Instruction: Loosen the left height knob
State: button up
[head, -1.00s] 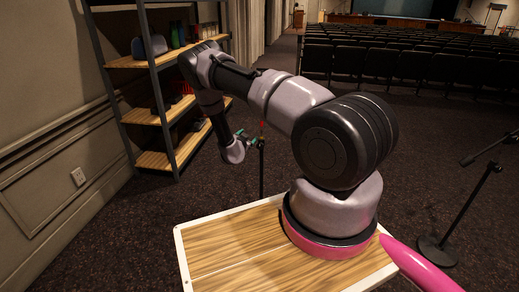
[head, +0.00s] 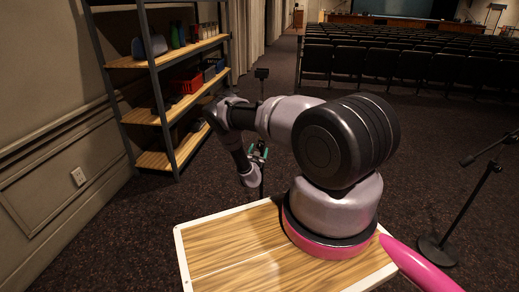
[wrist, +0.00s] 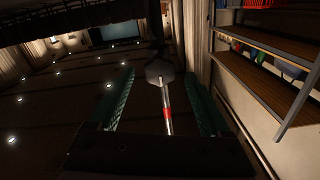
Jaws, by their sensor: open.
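A thin dark stand (head: 262,88) rises behind my arm in the head view, with a small black piece at its top. My gripper (head: 259,151) has teal fingers and is open beside the stand's pole. In the wrist view, a pale pole with a red band (wrist: 167,113) lies between the two open fingers of my gripper (wrist: 160,88). A dark faceted piece (wrist: 160,72) sits on the pole's far end, between the fingertips. I cannot tell whether it is the height knob. No finger visibly touches it. My arm hides part of the stand in the head view.
A shelf unit (head: 150,58) with bins stands at the left, near the wall. Another dark stand (head: 465,210) is at the right. Rows of chairs (head: 390,65) fill the back. Carpet around the stand is clear.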

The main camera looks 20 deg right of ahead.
jog(key=shift+x, duration=1)
jog(key=shift+c, duration=0.3)
grip_shut()
